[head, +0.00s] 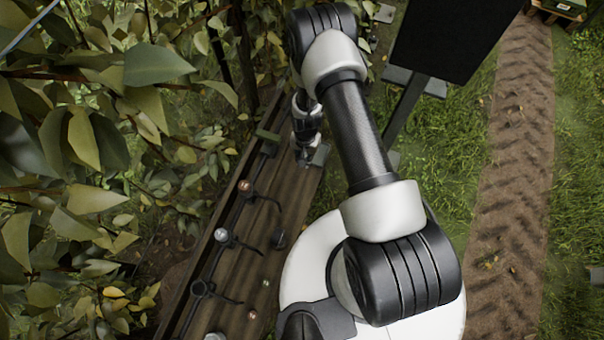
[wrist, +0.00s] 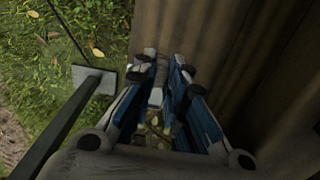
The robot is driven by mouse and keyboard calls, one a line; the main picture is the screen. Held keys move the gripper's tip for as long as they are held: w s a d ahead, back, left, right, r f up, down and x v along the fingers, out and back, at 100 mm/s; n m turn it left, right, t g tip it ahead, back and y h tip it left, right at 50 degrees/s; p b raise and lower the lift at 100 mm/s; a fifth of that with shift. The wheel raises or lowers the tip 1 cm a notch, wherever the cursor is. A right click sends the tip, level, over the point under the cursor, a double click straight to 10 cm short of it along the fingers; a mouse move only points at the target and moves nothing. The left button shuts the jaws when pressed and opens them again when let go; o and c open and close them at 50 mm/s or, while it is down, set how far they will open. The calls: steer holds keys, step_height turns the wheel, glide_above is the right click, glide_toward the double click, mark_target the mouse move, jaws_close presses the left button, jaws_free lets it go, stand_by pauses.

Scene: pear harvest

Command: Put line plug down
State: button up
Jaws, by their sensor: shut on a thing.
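The brown board surface (wrist: 225,50) lies beyond the fingertips. I cannot tell whether the held piece touches it.
Fittings with black tubes lie along the board, including a reddish one (head: 246,186) and a silver one (head: 222,236). Dense leaves (head: 90,150) crowd the left. A dark panel on a post (head: 408,108) stands right of my arm. Grass and a dirt track (head: 515,170) are at right.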

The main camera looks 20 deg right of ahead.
step_height(320, 180, down, 12)
steer(key=b, duration=0.4)
steer(key=shift+f, duration=0.25)
steer(key=shift+f, duration=0.2)
steer(key=o, duration=0.7)
steer(key=shift+r, duration=0.15)
step_height(320, 180, up, 12)
steer(key=p, duration=0.4)
